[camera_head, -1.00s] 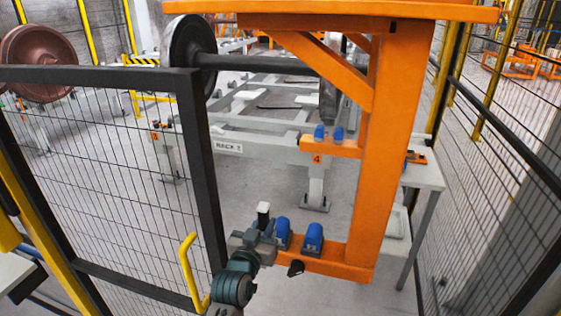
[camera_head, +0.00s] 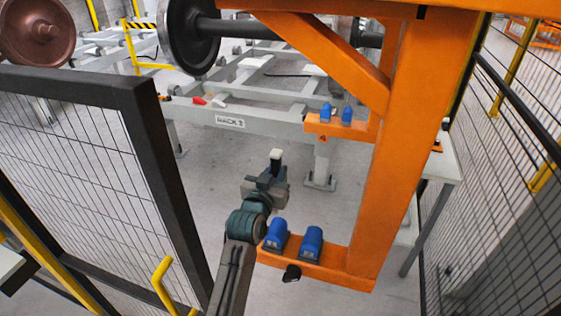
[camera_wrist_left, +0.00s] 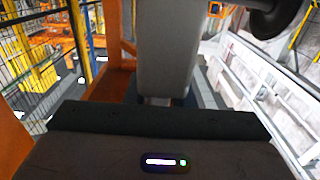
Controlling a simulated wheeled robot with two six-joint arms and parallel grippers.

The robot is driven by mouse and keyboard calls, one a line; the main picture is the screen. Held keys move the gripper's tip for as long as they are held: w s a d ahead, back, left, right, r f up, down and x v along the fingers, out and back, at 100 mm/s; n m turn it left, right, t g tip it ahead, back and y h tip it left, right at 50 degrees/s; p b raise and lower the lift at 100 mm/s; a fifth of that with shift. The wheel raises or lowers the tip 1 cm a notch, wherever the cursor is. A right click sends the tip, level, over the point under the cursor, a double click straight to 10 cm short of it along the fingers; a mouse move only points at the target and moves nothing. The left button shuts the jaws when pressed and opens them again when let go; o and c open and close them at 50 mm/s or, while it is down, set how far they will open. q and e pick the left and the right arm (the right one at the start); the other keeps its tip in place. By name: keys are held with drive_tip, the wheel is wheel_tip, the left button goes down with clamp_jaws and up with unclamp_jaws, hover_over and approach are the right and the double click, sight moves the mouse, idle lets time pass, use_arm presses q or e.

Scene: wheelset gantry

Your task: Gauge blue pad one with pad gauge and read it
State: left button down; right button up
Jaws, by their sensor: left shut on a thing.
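My left gripper (camera_head: 270,180) is shut on the pad gauge, whose pale top (camera_head: 276,154) sticks up above the jaws. In the left wrist view a grey block of the gauge (camera_wrist_left: 166,50) stands upright beyond the dark gripper body. Two blue pads, a left one (camera_head: 276,234) and a right one (camera_head: 311,243), sit on the near orange bracket (camera_head: 340,262). The gripper is above and beyond the left one, apart from it in the picture. Two more blue pads (camera_head: 326,112) (camera_head: 347,114) sit on a farther bracket. I cannot tell which is pad one. No reading is legible.
An orange gantry post (camera_head: 395,150) with a diagonal brace stands right of the arm. A dark-framed mesh gate (camera_head: 165,170) is close on the left, with a yellow handle (camera_head: 163,280). A wheelset (camera_head: 190,35) and a grey rack (camera_head: 262,128) lie behind.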

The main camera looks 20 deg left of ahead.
use_arm(q)
drive_tip(key=shift+r, duration=0.1)
drive_tip(key=shift+s+r, duration=0.15)
drive_tip(key=shift+s, duration=0.05)
drive_tip(key=shift+s+r, duration=0.3)
drive_tip(key=shift+s, duration=0.2)
drive_tip(key=shift+w+p, duration=0.1)
drive_tip(key=shift+p, duration=0.2)
wheel_tip(320, 180, down, 3)
drive_tip(key=shift+w+r+b, duration=0.15)
drive_tip(key=shift+r+b, duration=0.05)
drive_tip(key=shift+b, duration=0.6)
wheel_tip(320, 180, down, 2)
drive_tip(key=shift+f+b, duration=0.2)
drive_tip(key=shift+b, duration=0.55)
drive_tip(key=shift+f, duration=0.45)
use_arm(e)
drive_tip(key=s+f, duration=0.2)
drive_tip(key=shift+s+a+f, duration=0.1)
drive_tip(key=shift+s+f, duration=0.15)
drive_tip(key=shift+f, duration=0.15)
